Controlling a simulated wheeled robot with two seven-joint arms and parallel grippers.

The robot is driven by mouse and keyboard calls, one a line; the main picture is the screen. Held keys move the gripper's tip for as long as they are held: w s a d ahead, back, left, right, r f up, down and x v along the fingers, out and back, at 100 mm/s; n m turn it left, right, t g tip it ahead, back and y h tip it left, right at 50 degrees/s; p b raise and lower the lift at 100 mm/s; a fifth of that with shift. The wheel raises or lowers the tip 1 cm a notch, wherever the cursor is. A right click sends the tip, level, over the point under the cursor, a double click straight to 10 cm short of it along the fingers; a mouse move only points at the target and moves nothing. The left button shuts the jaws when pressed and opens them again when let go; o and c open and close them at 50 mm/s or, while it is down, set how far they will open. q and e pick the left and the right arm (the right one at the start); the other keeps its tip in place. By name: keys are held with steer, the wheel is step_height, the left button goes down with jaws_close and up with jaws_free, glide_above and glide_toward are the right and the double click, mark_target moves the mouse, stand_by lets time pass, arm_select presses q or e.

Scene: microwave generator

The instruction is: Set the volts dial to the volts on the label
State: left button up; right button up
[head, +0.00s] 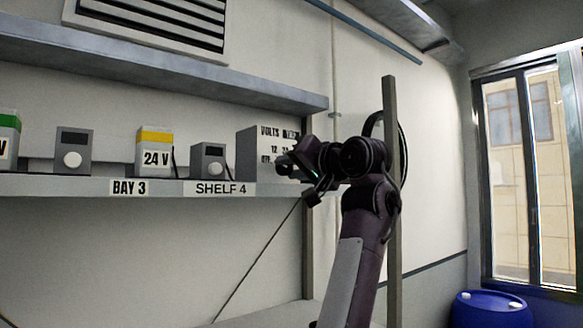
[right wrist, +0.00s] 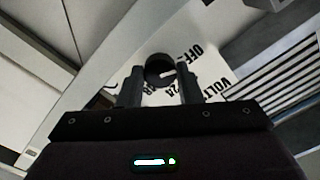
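The grey box with the white VOLTS panel (head: 270,145) stands at the right end of the shelf. Its print includes VOLTS, 12 and OFF in the head view, partly hidden by my right gripper (head: 290,165). In the right wrist view the round black volts dial (right wrist: 160,66) sits on the white panel, with OFF, 24 and VOLT near it. The dial's pointer setting is not clear. A yellow-topped block labelled 24 V (head: 155,155) stands on the shelf. My left gripper is not seen.
The shelf (head: 70,187) carries BAY 3 and SHELF 4 labels. A green-topped block (head: 8,135) is at the left edge. An upright post (head: 392,240) stands by my right arm.

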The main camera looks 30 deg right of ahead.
steer(key=shift+c, duration=0.3)
steer(key=shift+f+m+b, duration=0.1)
steer(key=shift+m+b, duration=0.4)
steer(key=shift+m, duration=0.6)
steer(key=m+b, duration=0.1)
steer(key=m, duration=0.1)
steer(key=shift+m, duration=0.3)
steer(key=m+b, duration=0.1)
steer(key=m, duration=0.1)
steer(key=shift+m, duration=0.3)
steer(key=m, duration=0.4)
steer(key=shift+r+m, duration=0.2)
steer(key=shift+m, duration=0.1)
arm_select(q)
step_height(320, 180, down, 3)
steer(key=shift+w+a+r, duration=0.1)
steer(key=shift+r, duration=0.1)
arm_select(e)
steer(key=m, duration=0.5)
steer(key=shift+r+m, duration=0.15)
steer(key=shift+m, duration=0.15)
steer(key=shift+s, duration=0.15)
